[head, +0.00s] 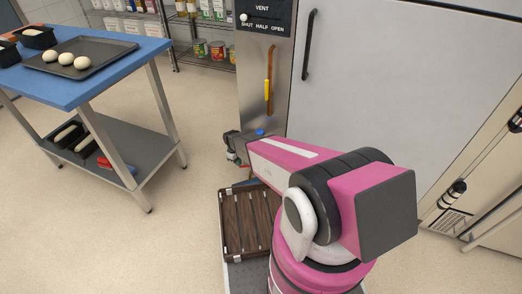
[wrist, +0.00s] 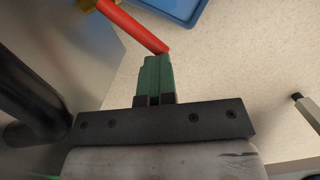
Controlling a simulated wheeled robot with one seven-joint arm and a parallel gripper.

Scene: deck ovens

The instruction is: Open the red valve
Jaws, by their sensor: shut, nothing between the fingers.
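The red valve shows in the wrist view as a straight red lever (wrist: 134,27) on a brass-coloured body (wrist: 92,4), cut off by the top edge. The lever slants down and right, and its free end lies at the tips of my gripper (wrist: 158,58). The green fingers are shut together with nothing between them. I cannot tell whether they touch the lever or are just apart from it. In the head view my arm reaches toward the foot of the steel vent panel (head: 253,75), and I cannot make out the red valve there.
A blue-topped table (head: 75,90) with a dough tray (head: 110,53) is at left. A brown slatted crate (head: 224,225) lies below my arm. Floor between table and crate is clear.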

